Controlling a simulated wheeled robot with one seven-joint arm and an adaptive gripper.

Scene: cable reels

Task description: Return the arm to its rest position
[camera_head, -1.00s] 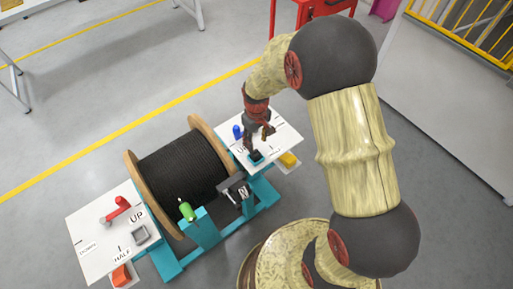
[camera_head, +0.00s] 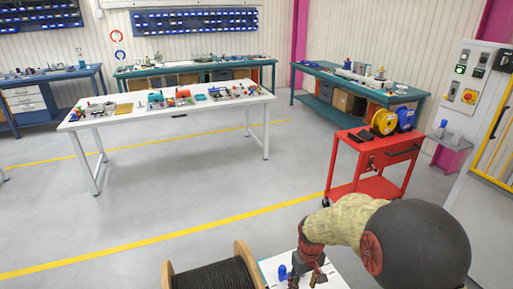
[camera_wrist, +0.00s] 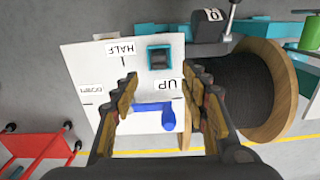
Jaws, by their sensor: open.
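My gripper (camera_wrist: 160,108) is open and empty in the wrist view, its two fingers spread above a white panel (camera_wrist: 85,65). A blue lever (camera_wrist: 168,118) on the panel shows between the fingertips, beside the "UP" label; I see no contact, though the gap in height is hard to judge. A teal-rimmed square socket (camera_wrist: 159,57) sits farther up the panel. In the head view my gripper (camera_head: 308,275) is low at the bottom edge, over the panel (camera_head: 335,278), with the blue lever (camera_head: 283,272) just left of it. My arm bends down from the right.
The cable reel (camera_head: 215,272) with black cable stands left of the panel. A red cart (camera_head: 372,180) with yellow and blue spools stands behind my arm. A white table (camera_head: 170,108) and wall benches are farther back. A grey cabinet (camera_head: 480,100) is at right. Open floor lies between.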

